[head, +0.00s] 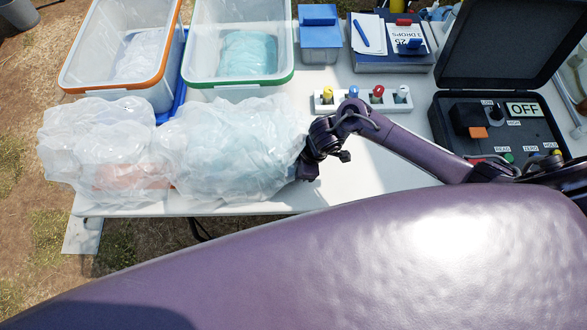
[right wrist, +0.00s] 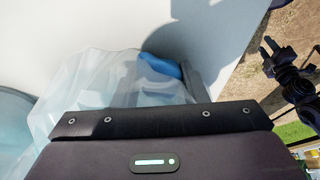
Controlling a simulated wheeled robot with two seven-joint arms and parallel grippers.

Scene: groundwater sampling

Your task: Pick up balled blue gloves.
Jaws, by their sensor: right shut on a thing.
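The balled blue gloves show as a small blue lump (right wrist: 160,66) in the right wrist view, between the fingers of my right gripper (right wrist: 160,80), which is shut on them. Clear plastic partly covers the near finger area there. In the head view my right gripper (head: 309,170) is at the right edge of a clear bag, low over the table's front part, and the gloves are hidden. A dark jointed part with prongs (right wrist: 285,65) at the right of the wrist view may be my left gripper; its opening is unclear.
Two puffy clear bags (head: 235,150) cover the table's left front. Behind them stand an orange-rimmed bin (head: 158,84) and a green-rimmed bin (head: 240,82). A white rack with coloured caps (head: 365,103) and an open black meter case (head: 500,130) stand near my right arm.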

